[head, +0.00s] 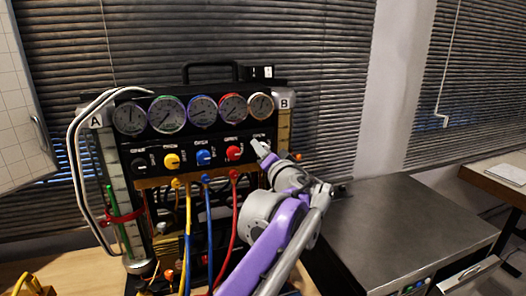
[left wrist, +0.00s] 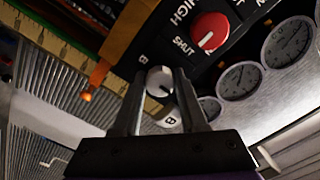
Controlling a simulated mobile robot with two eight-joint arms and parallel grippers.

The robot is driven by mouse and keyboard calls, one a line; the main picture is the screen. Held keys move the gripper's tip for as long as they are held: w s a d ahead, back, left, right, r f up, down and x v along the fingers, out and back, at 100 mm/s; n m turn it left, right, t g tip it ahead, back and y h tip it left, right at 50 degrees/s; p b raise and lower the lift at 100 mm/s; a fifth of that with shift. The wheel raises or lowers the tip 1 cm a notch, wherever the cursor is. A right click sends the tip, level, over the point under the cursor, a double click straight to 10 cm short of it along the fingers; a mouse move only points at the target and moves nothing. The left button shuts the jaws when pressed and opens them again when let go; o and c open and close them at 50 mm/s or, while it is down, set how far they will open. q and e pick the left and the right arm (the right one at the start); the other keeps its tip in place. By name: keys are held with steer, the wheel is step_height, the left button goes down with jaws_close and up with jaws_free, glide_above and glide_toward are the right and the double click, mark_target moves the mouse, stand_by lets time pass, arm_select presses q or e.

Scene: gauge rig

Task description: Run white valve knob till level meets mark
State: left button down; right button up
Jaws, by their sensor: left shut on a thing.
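The white valve knob (left wrist: 160,80) sits between the two fingers of my left gripper (left wrist: 162,92) in the left wrist view, with a dark pointer line on its face. The gripper is shut on it. In the head view my left gripper (head: 262,150) reaches the right end of the knob row and hides the white knob. Column B (head: 284,130) stands at the rig's right edge, with an orange marker (head: 298,157) beside it. The marker also shows in the left wrist view (left wrist: 86,96). I cannot make out the liquid level in column B. My right gripper is not in view.
The rig has black (head: 138,164), yellow (head: 172,161), blue (head: 204,158) and red (head: 234,153) knobs under several round gauges (head: 203,112). Column A (head: 120,190) has a red ring (head: 124,217). Coloured hoses hang below the knobs. A metal-topped unit (head: 405,225) stands right.

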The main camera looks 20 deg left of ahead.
arm_select(q)
steer(key=m+p, duration=0.3)
steer(key=shift+r, duration=0.15)
steer(key=m+p, duration=0.3)
steer(key=m, duration=0.2)
steer(key=shift+m, duration=0.4)
steer(key=m+p, duration=0.1)
steer(key=m, duration=0.3)
steer(key=shift+m, duration=0.3)
steer(key=shift+m+p, duration=0.55)
steer(key=shift+m, duration=1.65)
steer(key=shift+c, duration=2.2)
jaws_free()
